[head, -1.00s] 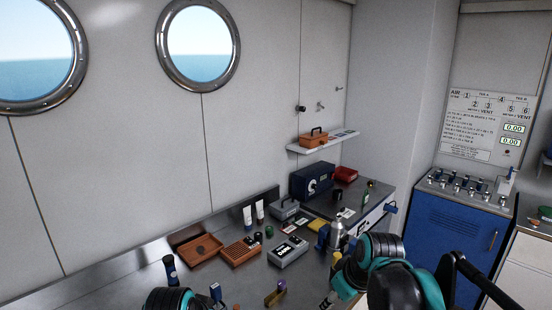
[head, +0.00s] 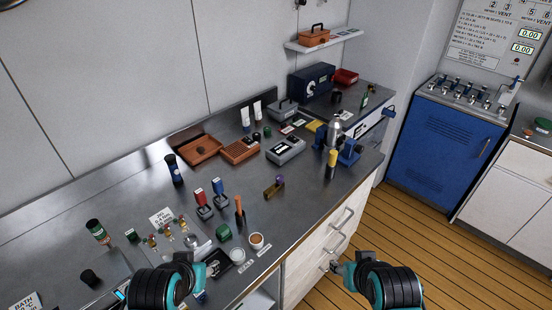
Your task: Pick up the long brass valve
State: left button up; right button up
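Several small brass valve-like pieces with coloured tops (head: 168,231) stand in a row on the left part of the steel worktop, beside a white label. Another brass-coloured piece with a purple top (head: 274,187) sits alone near the middle of the worktop. I cannot tell from here which is the long valve. My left gripper (head: 206,268) is low in the view, by the worktop's front edge near a small black tray. My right gripper (head: 337,267) is in front of the drawers, clear of objects. The finger openings of both are too unclear to tell; I see nothing held.
The steel worktop (head: 330,200) also holds red and blue-handled stamps (head: 211,196), a brown cup (head: 257,241), a green piece (head: 223,231), a dark torch-like cylinder (head: 174,169), a grey box (head: 286,149) and an open brown box (head: 197,150). Wooden floor is free at right.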

aim_at(275, 188)
jog(key=i+l+z, duration=0.2)
jog(key=z, duration=0.3)
jog(key=i+l+z, duration=0.25)
jog(key=z, duration=0.2)
